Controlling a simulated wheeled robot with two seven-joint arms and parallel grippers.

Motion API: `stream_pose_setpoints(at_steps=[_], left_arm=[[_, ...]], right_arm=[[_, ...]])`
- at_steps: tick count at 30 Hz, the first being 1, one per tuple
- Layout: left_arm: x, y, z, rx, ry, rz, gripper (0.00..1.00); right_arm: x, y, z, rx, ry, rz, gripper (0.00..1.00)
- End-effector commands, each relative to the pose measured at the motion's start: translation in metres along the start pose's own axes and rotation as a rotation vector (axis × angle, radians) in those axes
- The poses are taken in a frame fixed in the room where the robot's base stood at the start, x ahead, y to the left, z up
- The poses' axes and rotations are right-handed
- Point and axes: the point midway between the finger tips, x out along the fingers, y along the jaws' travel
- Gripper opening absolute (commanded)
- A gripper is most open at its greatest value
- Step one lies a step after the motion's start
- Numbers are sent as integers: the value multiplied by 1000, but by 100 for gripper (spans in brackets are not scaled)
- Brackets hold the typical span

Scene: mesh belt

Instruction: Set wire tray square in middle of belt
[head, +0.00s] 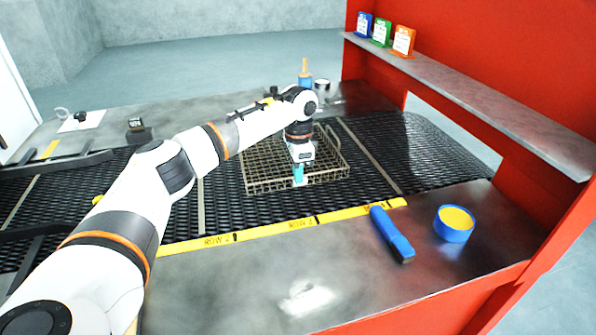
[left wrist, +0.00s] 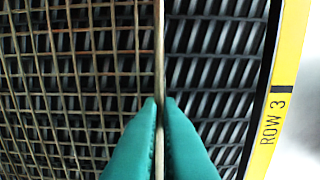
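The wire tray (head: 325,177) is a brownish mesh tray with a raised rim, lying on the black mesh belt (head: 425,150). It lies between two pale cross strips, nearer the right one. My left gripper (head: 299,178) is at the tray's near side. In the left wrist view, its teal fingertips (left wrist: 159,110) are closed on either side of the thin rim; the tray's mesh (left wrist: 70,75) fills the left and bare belt (left wrist: 210,75) shows on the right. The arm hides part of the tray's far left. My right gripper is not in view.
A yellow strip marked with rows (head: 270,232) runs along the belt's near edge. A blue tool (head: 390,232) and a blue-and-yellow round tub (head: 454,224) are on the near metal ledge. A red frame with a shelf (head: 470,85) stands at right. Belt right of the tray is clear.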

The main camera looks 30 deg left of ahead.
Motion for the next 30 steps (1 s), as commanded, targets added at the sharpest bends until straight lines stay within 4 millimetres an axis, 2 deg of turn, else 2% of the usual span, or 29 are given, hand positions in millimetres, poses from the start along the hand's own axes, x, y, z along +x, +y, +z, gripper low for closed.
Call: stream_pose_setpoints(at_steps=[4, 6, 9, 19, 23, 30], left_arm=[[1, 0, 0, 0, -1, 1, 0], [2, 0, 0, 0, 0, 0, 14], [2, 0, 0, 0, 0, 0, 26], [-3, 0, 0, 0, -1, 1, 26], [-20, 1, 1, 0, -4, 3, 26], [-71, 0, 1, 1, -4, 2, 26]], right_arm=[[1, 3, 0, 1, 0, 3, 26], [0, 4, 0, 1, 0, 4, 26], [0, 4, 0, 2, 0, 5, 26], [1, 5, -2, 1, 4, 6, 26], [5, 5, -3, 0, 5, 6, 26], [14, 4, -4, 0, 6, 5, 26]])
